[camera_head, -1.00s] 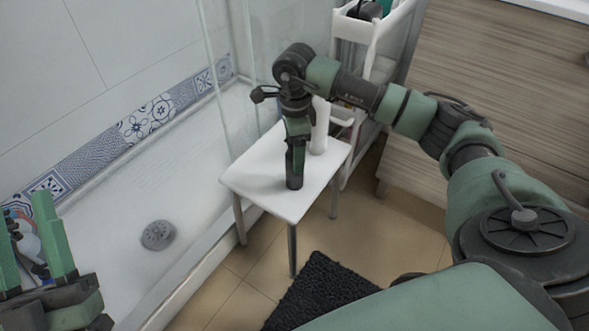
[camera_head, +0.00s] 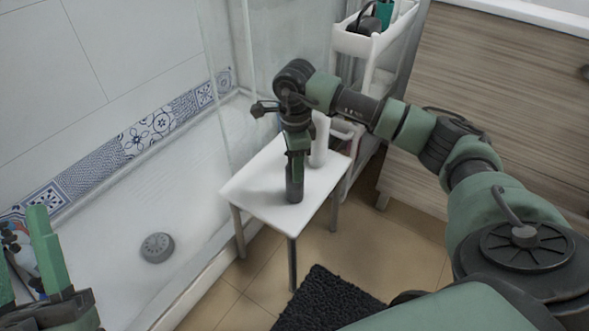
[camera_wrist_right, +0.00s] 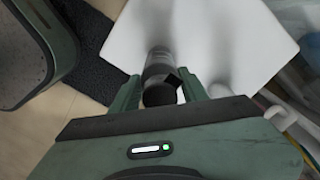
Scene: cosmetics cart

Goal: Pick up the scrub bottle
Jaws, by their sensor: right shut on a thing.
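A dark bottle (camera_head: 294,184), probably the scrub bottle though no label is readable, stands upright on the white stool (camera_head: 258,190). My right gripper (camera_head: 297,160) reaches down from above and is shut on its upper part. In the right wrist view the bottle (camera_wrist_right: 158,65) sits between the two fingers of the right gripper (camera_wrist_right: 160,90). I see no clear gap between its base and the stool. My left gripper (camera_head: 30,250) is at the lower left, away from the stool, with its fingers apart. The right fingers partly hide the bottle's top.
A white bottle (camera_head: 319,140) stands on the stool just behind the right gripper. A white cart (camera_head: 352,42) with items is behind it. The glass shower screen and shower tray (camera_head: 190,185) lie left. A dark mat (camera_head: 325,300) lies on the floor in front.

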